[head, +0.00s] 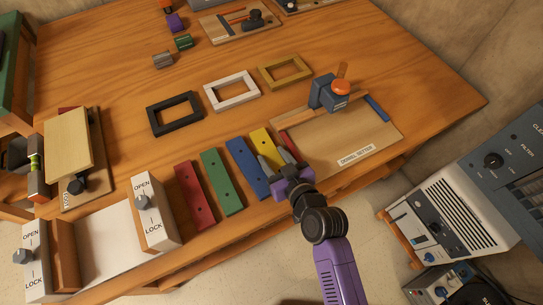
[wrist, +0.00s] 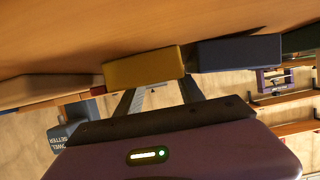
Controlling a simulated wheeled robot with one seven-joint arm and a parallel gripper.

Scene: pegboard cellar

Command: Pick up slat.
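Several coloured slats lie in a row near the table's front edge: a red slat (head: 194,195), a green slat (head: 221,181), a blue slat (head: 247,167) and a yellow slat (head: 262,141). My gripper (head: 276,162) is at the near end of the yellow slat, its fingers apart. In the wrist view, the yellow slat's end (wrist: 144,67) is just beyond the spread fingers (wrist: 158,98), with the blue slat (wrist: 240,52) to its right. The fingers overlap the yellow slat's lower edge in that view; I cannot tell whether they touch it.
The dowel setter board (head: 345,140) is close on the right of the yellow slat. Black (head: 152,120), white (head: 211,98) and tan (head: 264,75) frames lie behind the slats. A white open/lock fixture (head: 157,215) stands left of the red slat. Bare tabletop (head: 110,60) extends at the back left.

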